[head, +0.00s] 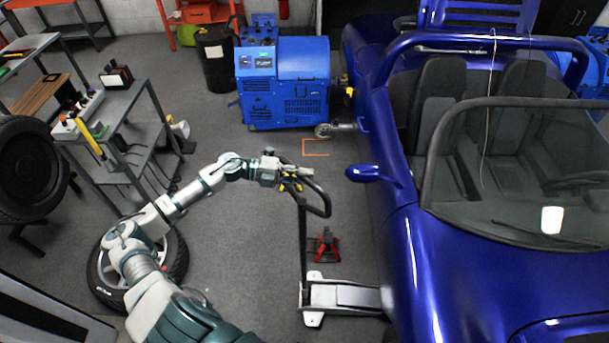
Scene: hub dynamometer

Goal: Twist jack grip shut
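A floor jack (345,295) with a pale grey body lies on the floor beside the blue car, its front end reaching toward the car's side. Its black handle (303,235) stands upright and ends in a looped grip (325,203) at the top. My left gripper (293,180), with yellow and dark parts, is at the upper left end of this grip and overlaps it in the picture. The fingers are too small and overlapped to tell whether they are open, shut or touching the grip. My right gripper is not in view.
The blue open-top car (440,260) fills the right side. A red jack stand (324,245) stands behind the jack body. A blue machine (285,82) is at the back. A workbench (120,125) and a loose wheel (100,285) are on the left. Grey floor between is mostly clear.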

